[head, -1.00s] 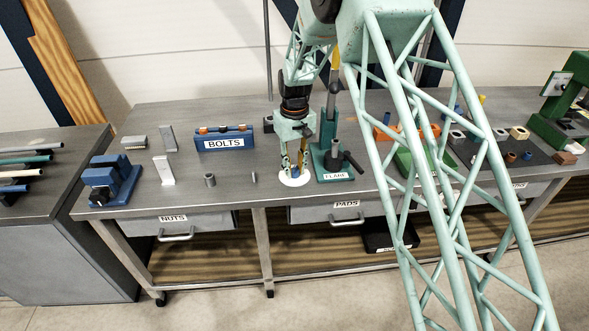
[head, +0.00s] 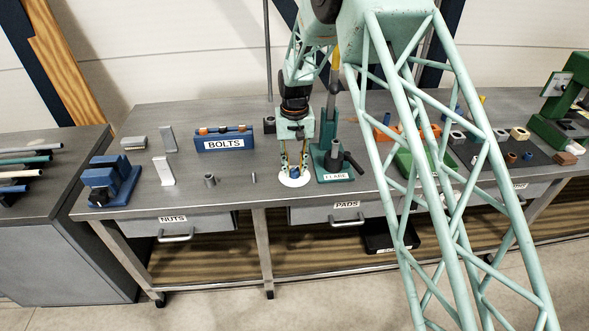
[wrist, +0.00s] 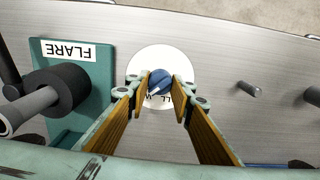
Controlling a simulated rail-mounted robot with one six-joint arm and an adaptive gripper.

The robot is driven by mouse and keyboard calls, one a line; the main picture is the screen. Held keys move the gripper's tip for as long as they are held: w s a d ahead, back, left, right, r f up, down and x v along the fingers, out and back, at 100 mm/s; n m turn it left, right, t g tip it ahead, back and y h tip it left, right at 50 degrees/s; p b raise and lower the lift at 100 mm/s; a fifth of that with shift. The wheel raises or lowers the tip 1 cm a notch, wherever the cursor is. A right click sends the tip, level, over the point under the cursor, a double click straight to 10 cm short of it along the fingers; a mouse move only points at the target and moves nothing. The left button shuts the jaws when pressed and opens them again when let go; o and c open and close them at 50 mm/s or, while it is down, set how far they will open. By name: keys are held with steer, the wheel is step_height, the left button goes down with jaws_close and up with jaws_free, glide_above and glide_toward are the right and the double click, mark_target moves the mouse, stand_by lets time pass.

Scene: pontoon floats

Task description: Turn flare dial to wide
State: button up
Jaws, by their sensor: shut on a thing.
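The flare dial is a blue knob (wrist: 160,86) with a white pointer bar, on a round white plate (wrist: 146,62) with partly covered lettering. In the wrist view the pointer slants between lower left and upper right. My gripper (wrist: 162,105) is shut on the knob, one fingertip on each side. In the head view my gripper (head: 293,172) stands over the white plate (head: 294,180) near the bench's front edge, and the knob is mostly hidden. The green flare tool (head: 332,160), labelled FLARE, stands just right of the plate; it shows at left in the wrist view (wrist: 95,105).
A grey pin (wrist: 250,89) stands right of the plate in the wrist view. In the head view a blue BOLTS rack (head: 224,139) and a grey sleeve (head: 210,180) are to the left. A blue vise-like block (head: 110,182) sits at the bench's left end.

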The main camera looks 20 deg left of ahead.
mark_target(295, 169)
steer(key=o, duration=0.9)
steer(key=shift+c, duration=0.2)
steer(key=shift+r, duration=0.1)
step_height(295, 169, up, 12)
stand_by(0.6)
